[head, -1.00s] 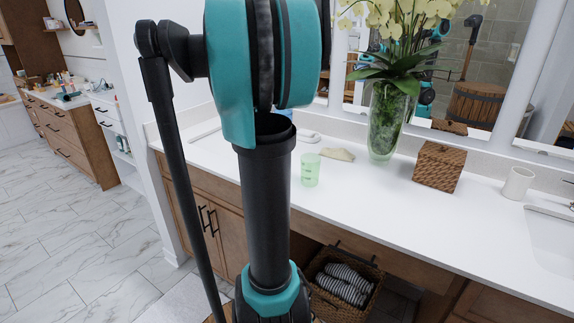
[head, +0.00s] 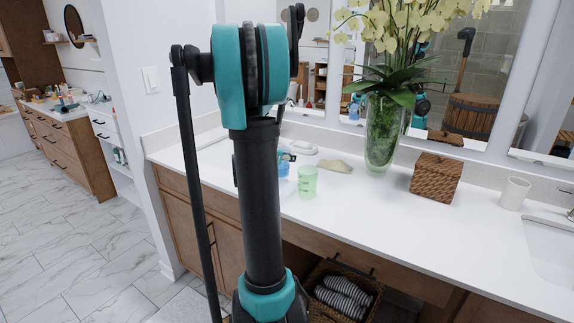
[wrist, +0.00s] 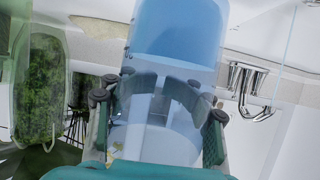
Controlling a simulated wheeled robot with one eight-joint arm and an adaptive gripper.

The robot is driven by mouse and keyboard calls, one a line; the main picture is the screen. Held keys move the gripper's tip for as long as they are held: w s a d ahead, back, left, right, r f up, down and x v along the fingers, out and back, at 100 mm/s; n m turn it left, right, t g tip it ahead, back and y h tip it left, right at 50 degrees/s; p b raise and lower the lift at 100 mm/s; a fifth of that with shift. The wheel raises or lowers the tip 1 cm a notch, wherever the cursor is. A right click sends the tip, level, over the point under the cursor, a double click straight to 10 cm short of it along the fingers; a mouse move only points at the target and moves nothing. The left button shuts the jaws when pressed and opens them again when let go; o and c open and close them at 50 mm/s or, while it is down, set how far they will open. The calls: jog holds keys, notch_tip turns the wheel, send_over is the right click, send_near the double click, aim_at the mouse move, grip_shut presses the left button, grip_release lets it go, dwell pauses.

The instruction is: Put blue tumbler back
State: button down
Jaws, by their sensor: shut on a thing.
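The blue tumbler (wrist: 180,35) is translucent and fills the upper middle of the wrist view. My gripper (wrist: 160,100) is shut on it, with a finger on each side. In the head view the blue tumbler (head: 284,170) shows partly from behind my arm, at the left part of the counter. My gripper (head: 287,157) is mostly hidden there. A green translucent tumbler (head: 307,183) stands upright on the counter just right of the blue one. I cannot tell whether the blue tumbler touches the counter.
The white counter (head: 370,205) holds a glass orchid vase (head: 382,135), a woven tissue box (head: 435,178), a white cup (head: 514,193) and a beige cloth or soap (head: 336,166). A chrome faucet (wrist: 246,85) shows in the wrist view. A mirror stands behind. The counter's front middle is clear.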

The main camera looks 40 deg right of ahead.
jog(key=shift+f, duration=1.6)
jog(key=shift+f, duration=0.1)
jog(key=c, duration=0.6)
grip_release()
jog(key=v, duration=1.2)
jog(key=s+a+f+n+y, duration=0.4)
jog(key=s+a+f, duration=0.1)
jog(key=a, duration=0.4)
jog(key=s+a+f+n+y, duration=0.4)
jog(key=s+a+f+n, duration=0.1)
jog(key=a, duration=0.5)
jog(key=s+a+f+n+y, duration=0.4)
jog(key=s+a+f, duration=0.2)
jog(key=a, duration=0.3)
jog(key=shift+s+a+n+g, duration=0.3)
jog(key=shift+s+g, duration=0.1)
jog(key=shift+s, duration=0.25)
